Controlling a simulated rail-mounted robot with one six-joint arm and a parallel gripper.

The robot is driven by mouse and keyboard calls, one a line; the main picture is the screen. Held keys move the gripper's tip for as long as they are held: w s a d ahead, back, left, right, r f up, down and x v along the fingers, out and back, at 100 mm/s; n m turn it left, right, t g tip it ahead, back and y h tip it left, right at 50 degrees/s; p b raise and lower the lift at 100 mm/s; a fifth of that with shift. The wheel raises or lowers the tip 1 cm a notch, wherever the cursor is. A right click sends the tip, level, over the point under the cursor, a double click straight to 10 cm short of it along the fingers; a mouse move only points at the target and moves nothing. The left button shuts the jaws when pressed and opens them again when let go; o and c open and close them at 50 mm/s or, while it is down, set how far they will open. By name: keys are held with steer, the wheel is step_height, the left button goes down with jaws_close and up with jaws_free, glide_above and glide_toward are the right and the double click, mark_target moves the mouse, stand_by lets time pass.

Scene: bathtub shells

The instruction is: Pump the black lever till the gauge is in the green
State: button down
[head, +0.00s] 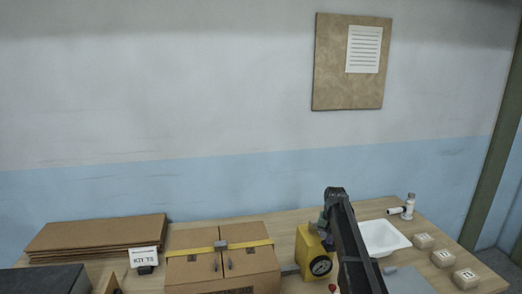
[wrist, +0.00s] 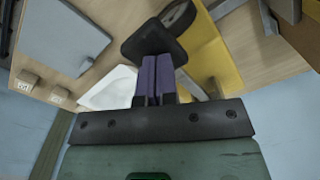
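The yellow pump box (head: 305,245) stands on the bench, with a round gauge (head: 320,266) on its front; the needle is too small to read. In the wrist view, the yellow body (wrist: 215,50) is at the upper right, with the gauge's dark rim (wrist: 180,14) at the top. The black lever end (wrist: 148,36) is a dark block at the tips of my gripper (wrist: 157,57). My purple fingers are together, close to or touching the block; I cannot tell if any of it is between them. In the head view, my dark arm hides the lever.
A cardboard box (head: 205,270) stands left of the pump, near flat cardboard (head: 95,234) and a KIT T5 card (head: 143,256). A white tray (head: 383,238), white fitting (head: 408,207), grey plate (head: 408,281) and several small labelled blocks (head: 443,258) are at right.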

steer(key=shift+f+b, duration=0.35)
steer(key=shift+f, duration=0.1)
step_height(320, 180, up, 10)
steer(key=p, duration=1)
stand_by(1.7)
